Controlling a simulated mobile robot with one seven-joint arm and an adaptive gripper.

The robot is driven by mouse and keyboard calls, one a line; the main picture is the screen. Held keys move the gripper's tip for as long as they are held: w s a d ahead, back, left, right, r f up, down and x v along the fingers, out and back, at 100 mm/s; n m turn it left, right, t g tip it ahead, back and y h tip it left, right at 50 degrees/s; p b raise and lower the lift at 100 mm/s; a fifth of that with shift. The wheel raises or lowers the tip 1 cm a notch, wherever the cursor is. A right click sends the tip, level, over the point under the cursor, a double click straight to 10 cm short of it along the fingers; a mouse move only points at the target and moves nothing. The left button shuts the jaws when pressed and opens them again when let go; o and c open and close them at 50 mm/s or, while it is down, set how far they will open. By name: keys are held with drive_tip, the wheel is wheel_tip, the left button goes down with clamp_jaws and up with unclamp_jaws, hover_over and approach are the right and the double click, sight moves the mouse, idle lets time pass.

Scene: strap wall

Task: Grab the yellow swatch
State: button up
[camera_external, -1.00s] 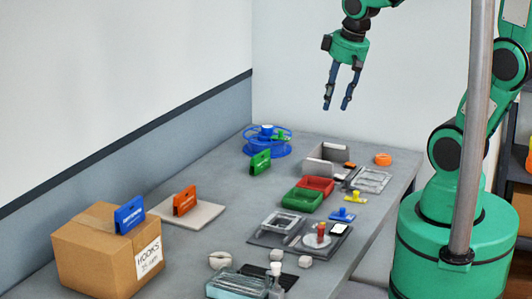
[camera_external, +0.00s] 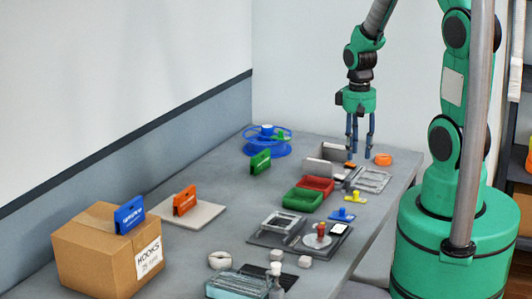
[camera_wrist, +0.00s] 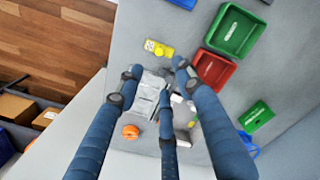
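The yellow swatch (camera_external: 356,197) lies on the table near its right edge, with a small raised part on it. In the wrist view it shows as a yellow piece (camera_wrist: 159,48) just beyond the fingertips, apart from them. My gripper (camera_external: 360,154) points down over the far part of the table, farther back than the swatch. In the wrist view my gripper's fingers (camera_wrist: 153,78) are spread, with nothing held between them. A clear tray (camera_wrist: 148,96) shows below the gap.
A red bin (camera_external: 318,184) and a green bin (camera_external: 301,199) stand left of the swatch. A similar blue piece (camera_external: 342,215) lies in front of it. An orange ring (camera_external: 383,159), a clear tray (camera_external: 371,180) and a grey open box (camera_external: 319,166) are behind it.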

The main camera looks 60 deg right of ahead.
drive_tip(key=shift+f, duration=0.1)
drive_tip(key=b, duration=0.1)
hover_over(356, 192)
drive_tip(key=shift+w+f, duration=0.1)
drive_tip(key=shift+f, duration=4.1)
drive_tip(key=shift+d+f+b, duration=0.1)
drive_tip(key=shift+f+b, duration=0.7)
drive_tip(key=shift+f, duration=1.8)
clamp_jaws()
